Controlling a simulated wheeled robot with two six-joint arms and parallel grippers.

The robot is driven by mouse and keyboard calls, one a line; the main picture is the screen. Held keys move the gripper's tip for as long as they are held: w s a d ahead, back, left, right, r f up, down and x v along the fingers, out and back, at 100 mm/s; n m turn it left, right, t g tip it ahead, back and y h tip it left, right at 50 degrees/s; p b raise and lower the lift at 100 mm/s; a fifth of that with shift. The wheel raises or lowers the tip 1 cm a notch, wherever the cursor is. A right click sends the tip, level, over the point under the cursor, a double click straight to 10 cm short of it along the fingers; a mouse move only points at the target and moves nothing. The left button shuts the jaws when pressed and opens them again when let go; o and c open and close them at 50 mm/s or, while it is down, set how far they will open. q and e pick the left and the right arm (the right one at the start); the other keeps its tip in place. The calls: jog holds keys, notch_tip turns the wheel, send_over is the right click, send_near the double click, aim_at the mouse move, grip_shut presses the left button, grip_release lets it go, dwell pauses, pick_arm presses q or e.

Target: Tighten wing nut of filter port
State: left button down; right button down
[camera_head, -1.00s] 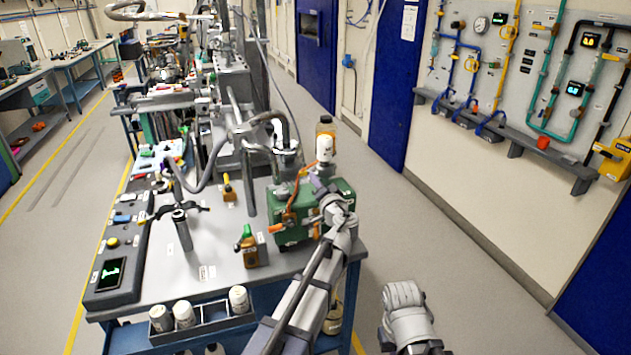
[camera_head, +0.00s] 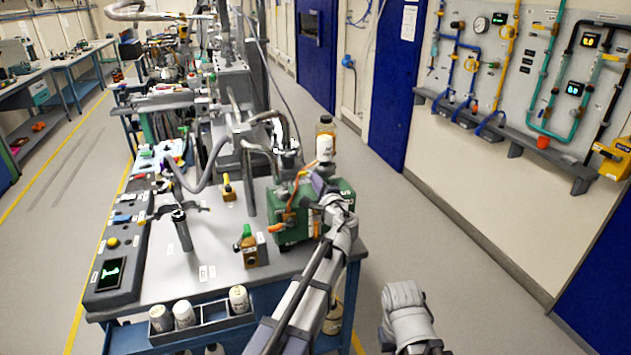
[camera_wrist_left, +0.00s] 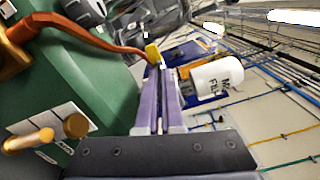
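The green pump (camera_head: 343,187) stands at the table's right corner; its green body fills the left of the left wrist view. My left gripper (camera_head: 317,180) is at the pump's top, below the filter. In the left wrist view, its purple fingers (camera_wrist_left: 160,68) are close together, with a thin line between them. I cannot make out the wing nut or anything between the fingertips. My right gripper is out of view.
An orange lever (camera_wrist_left: 95,35) with a yellow tip reaches close to my left fingertips. Brass fittings (camera_wrist_left: 75,125) jut from the pump. A bottle (camera_head: 325,127) stands behind the filter. Grey table (camera_head: 205,272) holds hoses, a small brass unit (camera_head: 254,251) and a control panel (camera_head: 115,260). Open floor lies right.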

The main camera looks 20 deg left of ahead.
pick_arm(q)
jog(key=shift+s+f+m, duration=0.1)
jog(key=shift+m, duration=1.5)
jog(key=c, duration=1.3)
grip_release()
jog(key=v, duration=0.7)
jog(key=shift+s+d, duration=0.25)
jog(key=shift+s, duration=0.1)
